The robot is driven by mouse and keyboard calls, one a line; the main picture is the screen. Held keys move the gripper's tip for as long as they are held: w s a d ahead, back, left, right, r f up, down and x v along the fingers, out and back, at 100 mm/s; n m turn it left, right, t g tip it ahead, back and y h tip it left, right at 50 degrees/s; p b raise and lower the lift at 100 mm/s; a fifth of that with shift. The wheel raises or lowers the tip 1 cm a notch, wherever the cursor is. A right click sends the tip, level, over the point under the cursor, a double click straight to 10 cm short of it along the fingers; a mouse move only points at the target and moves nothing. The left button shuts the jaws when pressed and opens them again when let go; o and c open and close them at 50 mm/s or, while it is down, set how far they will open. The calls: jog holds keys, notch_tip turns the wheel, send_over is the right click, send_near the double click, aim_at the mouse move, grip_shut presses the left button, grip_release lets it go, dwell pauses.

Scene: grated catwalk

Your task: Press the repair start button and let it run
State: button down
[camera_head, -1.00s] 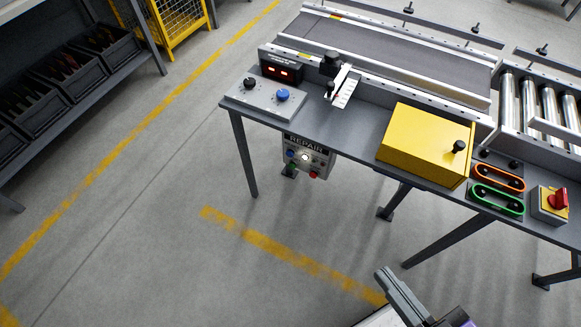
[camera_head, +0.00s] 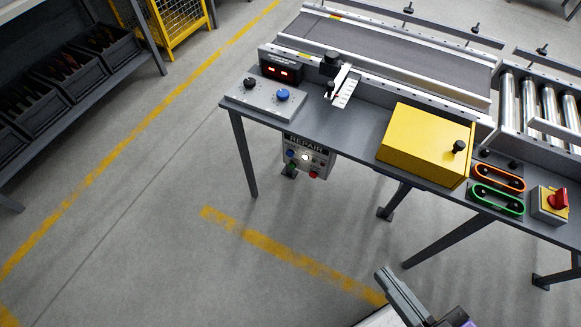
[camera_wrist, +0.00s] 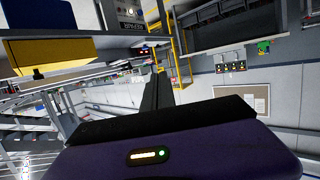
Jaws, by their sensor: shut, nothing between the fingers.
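The repair box (camera_head: 309,157), labelled REPAIR, hangs under the front left edge of the grey bench. Its face carries several small buttons and lamps, among them a bright white one (camera_head: 305,157), a blue one, a green one and red ones. It also shows upside down at the top of the wrist view (camera_wrist: 115,14), with its white lamp lit. My gripper (camera_wrist: 156,92) is shut and empty, its dark fingers pointing toward the upper middle of the wrist view. It is apart from the box. Which button starts the repair is too small to read.
The grey bench (camera_head: 365,150) carries a knob panel (camera_head: 263,97), a yellow box (camera_head: 425,143), orange and green handles, and a red switch (camera_head: 557,199). A conveyor (camera_head: 390,50) runs behind. Bench legs reach the floor; the floor in front is clear.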

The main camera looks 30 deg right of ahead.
jog(key=w+a+f+m+t+b, duration=0.1)
jog(key=w+a+f+m+b, duration=0.15)
jog(key=w+f, duration=0.8)
jog(key=w+a+f+m+t+b, duration=0.15)
jog(key=w+f+b, duration=0.25)
jog(key=w+f, duration=0.7)
jog(key=w+a+f+m+t+b, duration=0.15)
jog(key=w+a+f+b, duration=0.35)
jog(key=w, duration=1)
jog(key=w+d+f+m+g+h, duration=0.1)
jog(key=d+f+m, duration=0.1)
jog(key=f, duration=0.3)
jog(key=w+d+f+m+g+h+p, duration=0.1)
jog(key=d+f, duration=0.2)
jog(key=f, duration=0.2)
jog(key=shift+d+m+g+h, duration=0.15)
jog(key=shift+m+g+h, duration=0.15)
jog(key=shift+m, duration=0.05)
jog(key=shift+w+f, duration=0.1)
